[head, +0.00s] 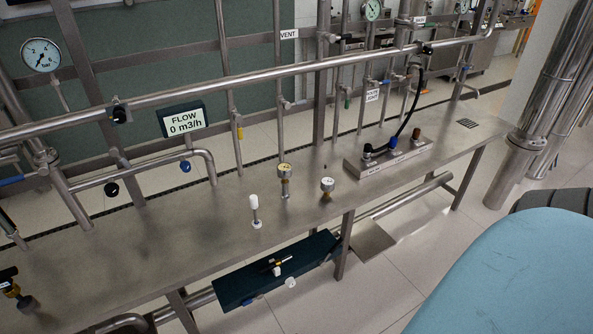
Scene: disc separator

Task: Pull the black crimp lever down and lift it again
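I cannot tell for certain which part is the black crimp lever. A thin black curved piece (413,105) arches up from a low steel block (385,160) at the right part of the bench; it looks like a hose or a bent lever. A black and brass fitting (10,284) with a dark knob stands at the left edge, partly cut off. A dark handle (7,223) shows just above it. Neither of my grippers is in the head view.
The steel bench (150,235) carries a small white-topped stem (254,206) and two round-topped fittings (285,172) (327,186). A dark green box (240,287) hangs below the front edge. Pipes run behind with a FLOW display (183,118). A steel column (530,130) stands right.

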